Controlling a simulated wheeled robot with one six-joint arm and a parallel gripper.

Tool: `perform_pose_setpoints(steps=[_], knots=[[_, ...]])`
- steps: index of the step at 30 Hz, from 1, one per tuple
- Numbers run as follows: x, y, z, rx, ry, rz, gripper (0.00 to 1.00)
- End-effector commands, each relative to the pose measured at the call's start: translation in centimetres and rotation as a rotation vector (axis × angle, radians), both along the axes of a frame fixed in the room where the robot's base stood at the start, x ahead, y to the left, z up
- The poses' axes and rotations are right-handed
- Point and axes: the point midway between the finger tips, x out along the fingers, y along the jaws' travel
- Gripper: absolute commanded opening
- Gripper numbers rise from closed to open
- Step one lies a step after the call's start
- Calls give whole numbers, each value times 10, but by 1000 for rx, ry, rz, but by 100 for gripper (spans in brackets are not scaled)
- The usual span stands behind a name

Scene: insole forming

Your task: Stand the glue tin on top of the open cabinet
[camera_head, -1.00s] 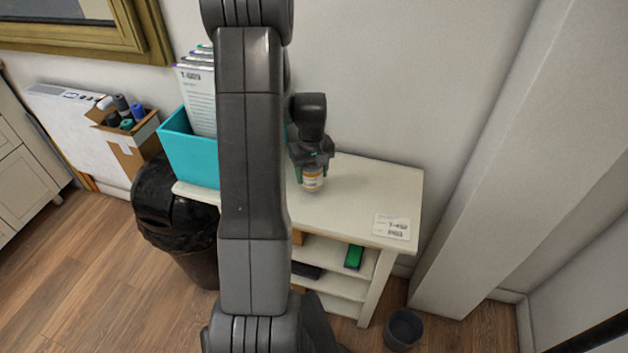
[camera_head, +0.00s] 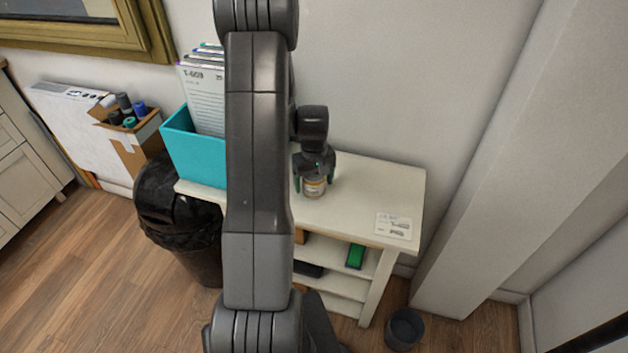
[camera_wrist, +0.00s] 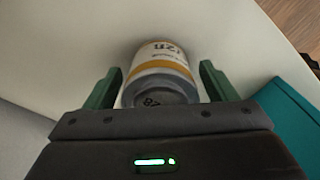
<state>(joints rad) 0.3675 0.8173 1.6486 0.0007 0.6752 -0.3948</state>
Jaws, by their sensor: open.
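The glue tin (camera_head: 314,187) is a small white can with an orange band and a grey lid. It stands upright on the white top of the open cabinet (camera_head: 360,190). My gripper (camera_head: 313,184) is above the tin with its green fingers apart, one on each side of it. In the wrist view the tin (camera_wrist: 160,72) sits between the two open green fingers (camera_wrist: 160,88), with a gap visible on each side. My arm hides part of the cabinet's left side.
A teal bin with upright papers (camera_head: 190,150) stands on the cabinet top left of the tin. A label card (camera_head: 393,226) lies at the front right corner. The top right of the tin is clear. A black waste bin (camera_head: 180,225) stands left of the cabinet.

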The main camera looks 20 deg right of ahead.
Motion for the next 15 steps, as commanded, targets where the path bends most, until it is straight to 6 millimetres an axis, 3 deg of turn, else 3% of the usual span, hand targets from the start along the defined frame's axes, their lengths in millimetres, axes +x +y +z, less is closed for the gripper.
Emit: perform_pose_setpoints(steps=[7, 15], knots=[[1, 0, 14, -2, -4, 0, 78], [1, 0, 67, -2, -6, 0, 78]])
